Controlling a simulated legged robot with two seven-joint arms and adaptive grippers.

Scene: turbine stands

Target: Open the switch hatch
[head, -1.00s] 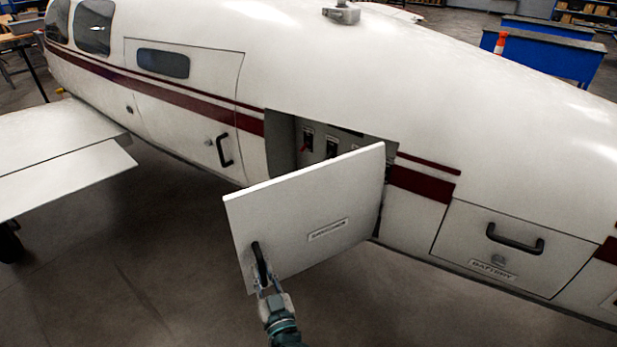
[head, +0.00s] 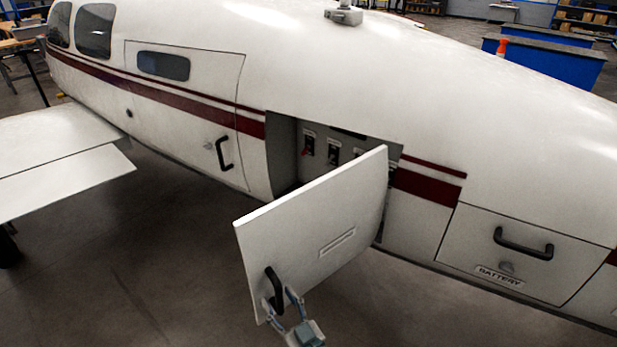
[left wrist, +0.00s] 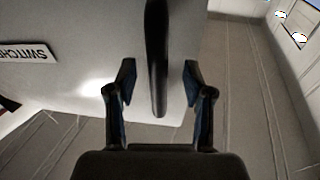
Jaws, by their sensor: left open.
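The switch hatch (head: 300,240) is a white panel swung well out from the fuselage, hinged on its right side. Its black handle (head: 273,289) is near the free lower left corner. In the left wrist view the handle (left wrist: 157,60) runs between the fingers, with a gap on both sides, and the label (left wrist: 28,52) reads upside down. My left gripper (head: 280,299) is open around the handle. Behind the hatch, the opening shows a grey panel with several switches (head: 333,152), partly hidden by the hatch. My right gripper is not in view.
The battery hatch (head: 515,258) is closed at the right. A closed door with a black handle (head: 222,153) is left of the opening. The wing (head: 60,160) juts out at the left. The floor below the hatch is clear.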

